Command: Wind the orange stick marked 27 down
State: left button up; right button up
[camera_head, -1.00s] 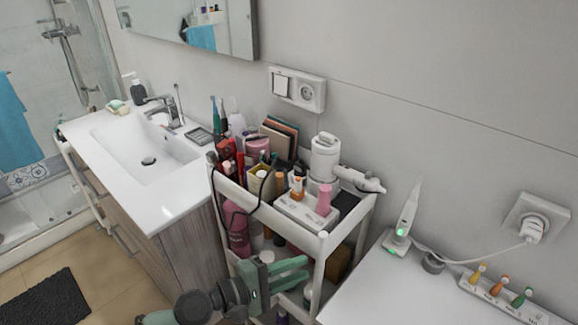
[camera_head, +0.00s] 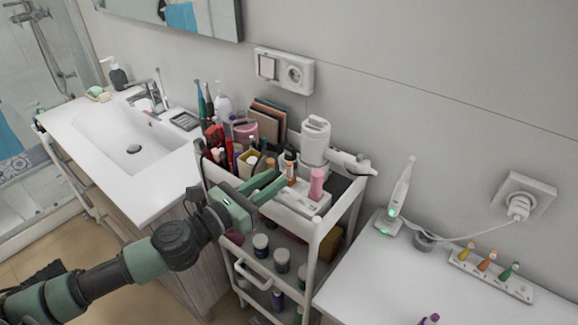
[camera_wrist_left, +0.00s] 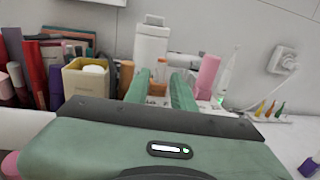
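The orange stick (camera_head: 291,172) stands upright in a white holder (camera_head: 299,205) on the cart's top shelf, beside a pink stick (camera_head: 317,183). Its number is too small to read. My left gripper (camera_head: 281,178) is over the cart's front edge, with its fingers pointing at the orange stick. In the left wrist view, the two green fingers (camera_wrist_left: 160,80) are apart, with the orange stick (camera_wrist_left: 161,70) showing in the gap between them. I cannot tell whether they touch it. My right gripper is out of view.
A white device (camera_head: 315,142) stands behind the holder. Sticks, bottles and a gold box (camera_wrist_left: 86,78) crowd the shelf to the left. The cart's raised white rim runs under my left gripper. A white tabletop (camera_head: 385,275) to the right has open room.

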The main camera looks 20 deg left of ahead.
aim_at(287, 170)
pick_arm(q)
jog(key=p+x, duration=0.1)
jog(key=x, duration=0.4)
jog(key=shift+w+r, duration=0.1)
jog(key=shift+w+d, duration=0.2)
jog(key=shift+w, duration=0.1)
grip_shut()
